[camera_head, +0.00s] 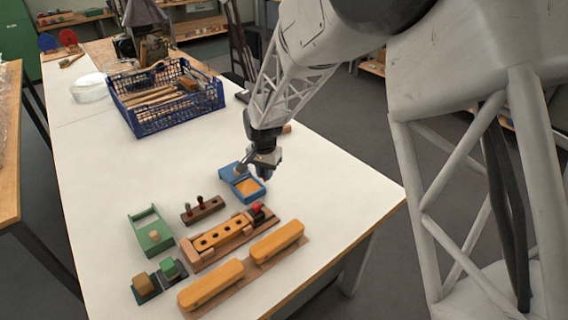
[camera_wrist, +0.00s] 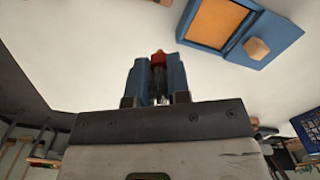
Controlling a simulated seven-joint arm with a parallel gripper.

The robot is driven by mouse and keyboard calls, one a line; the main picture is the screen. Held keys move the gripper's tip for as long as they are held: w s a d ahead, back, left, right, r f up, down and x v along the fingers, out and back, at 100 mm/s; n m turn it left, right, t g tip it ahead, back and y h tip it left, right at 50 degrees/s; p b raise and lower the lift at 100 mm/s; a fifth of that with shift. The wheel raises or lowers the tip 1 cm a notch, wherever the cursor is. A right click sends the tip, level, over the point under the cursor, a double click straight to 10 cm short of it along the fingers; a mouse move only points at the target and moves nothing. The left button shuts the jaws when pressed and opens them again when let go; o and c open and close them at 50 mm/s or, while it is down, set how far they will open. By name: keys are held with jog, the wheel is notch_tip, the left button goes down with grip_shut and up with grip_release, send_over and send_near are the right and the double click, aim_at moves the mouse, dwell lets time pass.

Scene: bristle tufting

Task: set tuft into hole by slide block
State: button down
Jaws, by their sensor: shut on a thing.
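My gripper (camera_wrist: 158,85) is shut on a small red-topped piece, seemingly a tuft (camera_wrist: 158,60), between its blue fingers. In the head view my gripper (camera_head: 264,170) is above the table beside the blue box (camera_head: 262,198) with an orange inside. The slotted wooden block (camera_head: 222,237) with several dark holes sits in a brown fixture (camera_head: 205,262), nearer the front. A red and black piece (camera_head: 258,211) stands at the fixture's right end. A dark rack (camera_head: 214,206) behind the block holds two upright dark pegs. I cannot tell which part is the slide block.
A green box (camera_head: 142,222) with a wooden knob stands left. Two yellow bars (camera_head: 277,242) lie along the front edge. Dark blocks topped with wood and green (camera_head: 146,286) stand front left. A blue crate (camera_head: 150,122) and white bowl (camera_head: 88,90) stand behind; table between is clear.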

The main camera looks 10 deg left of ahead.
notch_tip(320, 180, up, 2)
send_over(238, 215)
jog(key=s, duration=0.3)
jog(key=shift+w+d, duration=0.25)
jog(key=shift+d, duration=0.15)
jog(key=shift+f, duration=0.2)
jog(key=shift+f, duration=3.3)
jog(key=shift+f, duration=0.85)
dwell(1.0)
jog(key=c, duration=1)
grip_release()
jog(key=shift+o, duration=0.5)
jog(key=o, duration=0.3)
